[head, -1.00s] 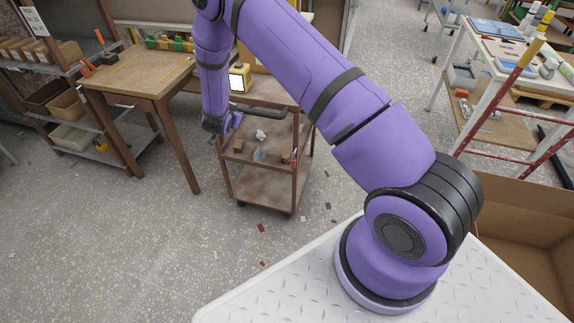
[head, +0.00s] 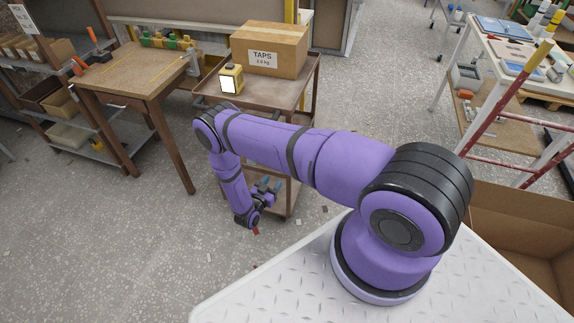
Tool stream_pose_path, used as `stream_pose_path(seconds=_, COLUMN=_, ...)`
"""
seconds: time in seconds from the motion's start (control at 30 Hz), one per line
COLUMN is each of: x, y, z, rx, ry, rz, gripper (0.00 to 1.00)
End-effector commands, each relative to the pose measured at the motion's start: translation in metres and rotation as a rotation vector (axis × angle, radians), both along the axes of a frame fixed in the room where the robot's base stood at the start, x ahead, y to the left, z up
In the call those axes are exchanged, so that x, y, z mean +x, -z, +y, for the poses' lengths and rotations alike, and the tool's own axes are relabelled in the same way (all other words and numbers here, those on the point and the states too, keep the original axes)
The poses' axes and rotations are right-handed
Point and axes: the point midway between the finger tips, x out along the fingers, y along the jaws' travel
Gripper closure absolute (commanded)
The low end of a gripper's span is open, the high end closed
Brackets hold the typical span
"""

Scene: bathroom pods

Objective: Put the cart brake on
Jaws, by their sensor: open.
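The cart (head: 272,97) is a brown shelved trolley, seen in the head view at upper middle. Its top shelf carries a cardboard box marked TAPS (head: 270,50) and a small yellow lamp (head: 231,80). My arm covers most of the cart's lower shelves and near legs. I cannot make out the brake or the near wheels. My gripper (head: 269,186) hangs low in front of the cart's lower part, its fingers apart and empty. I cannot tell whether it touches the cart.
A white workbench (head: 500,60) and a red and white barrier (head: 505,100) are at the right. Small scraps lie on the speckled floor, which is clear at lower left.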

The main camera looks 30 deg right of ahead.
Motion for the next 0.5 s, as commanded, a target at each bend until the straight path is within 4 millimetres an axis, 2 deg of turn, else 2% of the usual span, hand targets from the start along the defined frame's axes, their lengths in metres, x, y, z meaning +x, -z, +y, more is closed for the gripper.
stream_pose_path(seconds=0.1, x=-0.006, y=0.004, z=-0.003, rx=-0.018, ry=0.004, rz=0.0, gripper=0.51)
stream_pose_path(seconds=0.27, x=0.001, y=0.004, z=-0.017, rx=-0.019, ry=0.007, rz=0.0, gripper=0.51)
stream_pose_path(seconds=0.5, x=0.019, y=0.004, z=-0.054, rx=-0.018, ry=0.007, rz=0.0, gripper=0.51)
